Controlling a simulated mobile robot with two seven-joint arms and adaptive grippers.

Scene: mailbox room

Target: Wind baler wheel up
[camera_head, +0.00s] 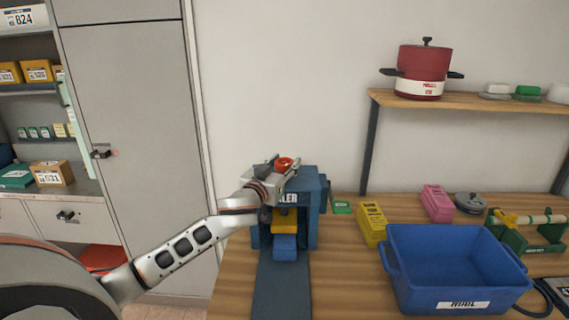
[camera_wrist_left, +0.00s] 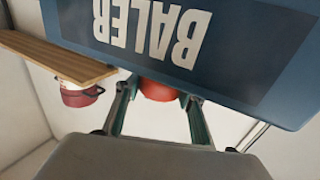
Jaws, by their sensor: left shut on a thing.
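The blue baler (camera_head: 311,190) stands on the wooden table, with a yellow block (camera_head: 284,222) and a blue block (camera_head: 285,246) in its opening. Its red wheel (camera_head: 286,163) sits at the top. My left gripper (camera_head: 275,170) reaches over the baler and is shut on the wheel. In the left wrist view the baler's lettered face (camera_wrist_left: 180,35) fills the top, and the red wheel (camera_wrist_left: 158,90) shows between the fingers of the left gripper (camera_wrist_left: 160,97), partly hidden behind the baler's edge. My right gripper is not in view.
A blue mail bin (camera_head: 455,235) stands right of the baler, with yellow (camera_head: 372,223) and pink (camera_head: 437,203) packages behind it. A green tape dispenser (camera_head: 528,235) stands at the right. A red pot (camera_head: 421,72) sits on the wall shelf (camera_head: 470,103).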

